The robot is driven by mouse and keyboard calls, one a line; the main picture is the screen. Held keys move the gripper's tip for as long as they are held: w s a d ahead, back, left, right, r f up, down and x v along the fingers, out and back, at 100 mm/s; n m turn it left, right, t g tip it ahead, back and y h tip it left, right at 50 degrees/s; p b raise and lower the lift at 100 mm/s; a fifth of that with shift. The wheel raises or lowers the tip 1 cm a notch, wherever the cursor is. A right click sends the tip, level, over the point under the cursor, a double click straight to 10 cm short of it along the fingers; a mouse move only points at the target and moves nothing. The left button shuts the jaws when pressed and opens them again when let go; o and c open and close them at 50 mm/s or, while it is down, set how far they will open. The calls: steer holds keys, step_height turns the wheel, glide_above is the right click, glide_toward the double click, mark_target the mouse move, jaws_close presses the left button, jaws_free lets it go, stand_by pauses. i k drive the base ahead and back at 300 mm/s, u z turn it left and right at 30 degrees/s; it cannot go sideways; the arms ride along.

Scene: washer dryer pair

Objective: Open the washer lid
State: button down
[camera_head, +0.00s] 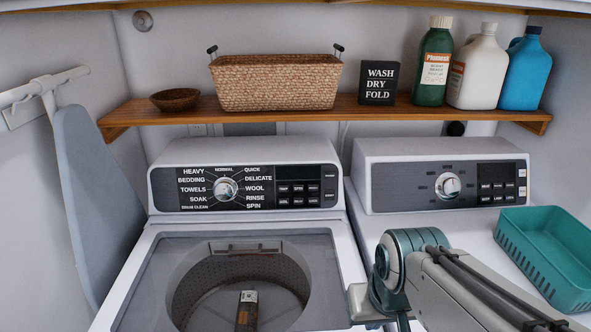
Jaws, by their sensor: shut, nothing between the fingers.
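The washer (335,262) is the left machine, white, with a control panel (290,190) of wash settings behind its top. Its lid (140,285) looks like a flat grey frame lying on the top, with a round see-through middle. Through it shows the drum, with a small dark handle-like bar at the back. The lid's front edge is out of frame.
A dryer (470,225) stands close on the right, with a teal basket (548,258) on top. My arm crosses in front of it. A wooden shelf (300,117) above holds a wicker basket (275,85), bowl, sign and bottles. An ironing board (92,190) hangs at the left.

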mark_target(279, 277)
steer(key=u, duration=0.7)
steer(key=k, duration=0.7)
steer(key=u, duration=0.5)
